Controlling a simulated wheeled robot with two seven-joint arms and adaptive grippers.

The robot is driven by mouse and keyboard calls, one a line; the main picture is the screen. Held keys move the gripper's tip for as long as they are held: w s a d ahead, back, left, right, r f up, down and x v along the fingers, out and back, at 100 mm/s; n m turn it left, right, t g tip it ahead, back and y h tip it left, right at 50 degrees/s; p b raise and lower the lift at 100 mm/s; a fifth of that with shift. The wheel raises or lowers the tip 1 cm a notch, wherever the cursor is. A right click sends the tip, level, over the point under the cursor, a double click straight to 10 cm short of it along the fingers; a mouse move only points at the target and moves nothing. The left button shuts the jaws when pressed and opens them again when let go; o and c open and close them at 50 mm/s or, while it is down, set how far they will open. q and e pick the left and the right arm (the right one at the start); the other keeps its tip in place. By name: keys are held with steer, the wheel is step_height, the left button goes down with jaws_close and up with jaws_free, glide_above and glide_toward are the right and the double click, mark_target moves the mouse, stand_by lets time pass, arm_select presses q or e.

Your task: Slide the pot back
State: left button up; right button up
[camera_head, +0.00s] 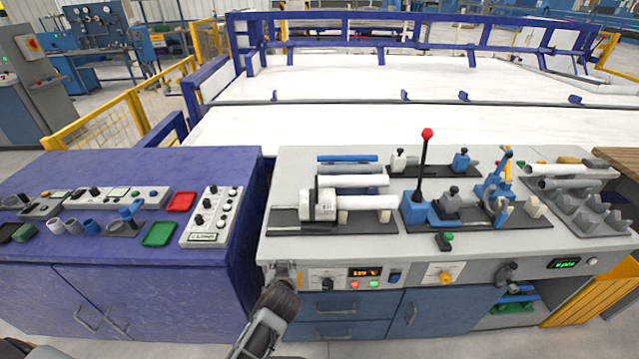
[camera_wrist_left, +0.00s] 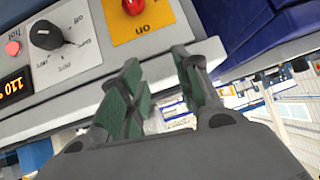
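Nothing looks plainly like a pot, so I cannot tell which thing it is. A grey-white block unit (camera_head: 318,206) stands on a black plate at the left of the grey bench (camera_head: 290,163), with a white pipe (camera_head: 368,202) at its right side. My left gripper (camera_head: 285,271) is low at the bench's front left, by the control panel and away from the block unit. In the left wrist view my left gripper (camera_wrist_left: 160,92) shows two green-padded fingers apart, with nothing between them. They are near the yellow plate (camera_wrist_left: 138,25) with a red button (camera_wrist_left: 134,6).
A red-knobbed lever (camera_head: 427,135) rises mid-bench. More pipes (camera_head: 351,181) lie behind the block unit. A grey rack (camera_head: 585,205) and pipes are at the right. A purple bench (camera_head: 215,155) with control boxes stands at the left, across a gap.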

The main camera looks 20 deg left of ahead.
arm_select(q)
steer(key=w+r+t, duration=0.1)
steer(key=w+r, duration=0.1)
steer(key=w+d+r+n+t, duration=0.1)
steer(key=w+r, duration=0.1)
steer(key=r, duration=0.1)
steer(key=w+d+r+t+y, duration=0.1)
steer(key=w+r, duration=0.1)
steer(key=shift+d+r+n, duration=0.1)
steer(key=shift+r+n, duration=0.3)
steer(key=w+d+r+t, duration=0.4)
steer(key=w+d+r, duration=0.1)
steer(key=r, duration=0.4)
steer(key=shift+d+r+t, duration=0.2)
steer(key=shift+d+t, duration=0.2)
arm_select(e)
steer(key=shift+s+d, duration=0.1)
steer(key=shift+d, duration=0.45)
arm_select(q)
steer(key=shift+w, duration=0.1)
